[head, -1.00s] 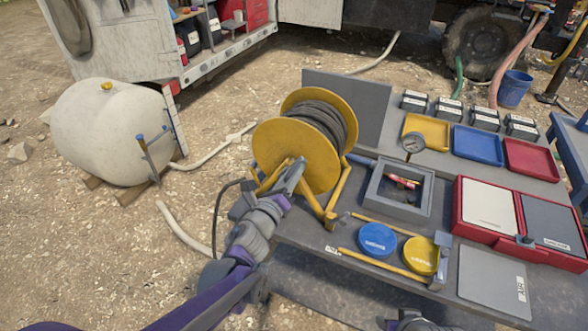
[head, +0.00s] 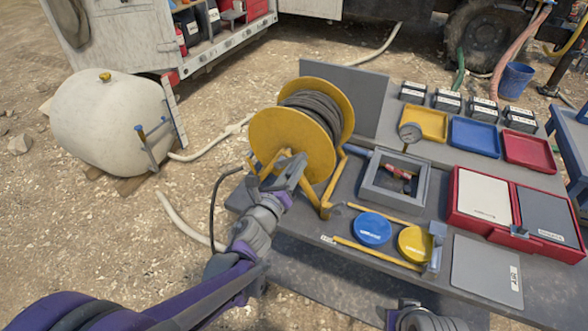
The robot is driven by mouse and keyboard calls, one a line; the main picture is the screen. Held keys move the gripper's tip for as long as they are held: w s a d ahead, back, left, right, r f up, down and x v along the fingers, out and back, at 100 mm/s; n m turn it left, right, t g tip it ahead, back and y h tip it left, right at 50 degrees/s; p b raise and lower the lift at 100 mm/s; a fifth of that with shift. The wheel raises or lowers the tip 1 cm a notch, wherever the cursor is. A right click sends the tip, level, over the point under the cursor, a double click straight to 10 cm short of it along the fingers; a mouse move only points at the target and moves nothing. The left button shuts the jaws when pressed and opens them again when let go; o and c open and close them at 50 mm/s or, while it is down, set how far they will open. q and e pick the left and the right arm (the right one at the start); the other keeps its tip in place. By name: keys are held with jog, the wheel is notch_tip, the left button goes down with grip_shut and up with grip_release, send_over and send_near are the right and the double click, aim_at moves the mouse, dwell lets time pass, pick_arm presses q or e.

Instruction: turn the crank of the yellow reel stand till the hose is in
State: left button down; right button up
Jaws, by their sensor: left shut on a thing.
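The yellow reel stand (head: 333,187) stands at the left end of the grey table. Its drum (head: 290,143) has yellow side discs, with dark hose (head: 313,106) wound between them. My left gripper (head: 291,172) is at the near face of the drum and shut; it covers the crank, so the crank itself is hidden. A dark hose end (head: 212,203) hangs in a curve off the table's left edge. My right gripper (head: 415,318) shows only in part at the bottom edge, and its fingers cannot be made out.
A grey open box (head: 368,190), a gauge (head: 410,132), blue (head: 372,229) and yellow lids, and a red case (head: 460,205) lie right of the reel. Coloured trays stand behind. A white tank (head: 100,125) is on the ground at left.

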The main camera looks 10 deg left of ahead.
pick_arm(q)
jog(key=c, duration=0.6)
grip_release()
jog(key=shift+s, duration=0.1)
jog(key=b+v, duration=0.1)
jog(key=v, duration=0.9)
jog(key=shift+s, duration=0.3)
jog(key=shift+a, duration=0.1)
